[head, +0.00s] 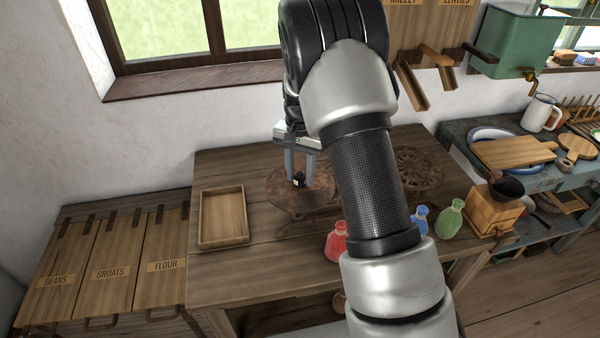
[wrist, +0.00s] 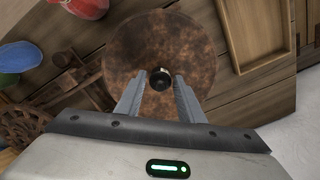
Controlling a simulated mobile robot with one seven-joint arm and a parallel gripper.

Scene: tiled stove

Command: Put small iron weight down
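The small iron weight (wrist: 160,78) is a small dark, round piece with a bright spot on top. It is between my gripper's fingertips in the wrist view and also shows in the head view (head: 298,180). My gripper (head: 299,181) points down over the round, rusty-brown plate (head: 283,202) on the wooden table; the plate fills the middle of the wrist view (wrist: 125,60). The fingers are close on both sides of the weight; I cannot tell whether they touch it. I cannot tell whether the weight rests on the plate or is just above it.
A shallow wooden tray (head: 224,243) lies left of the plate. An ornate brown round piece (head: 418,170) is to the right, partly behind my arm.

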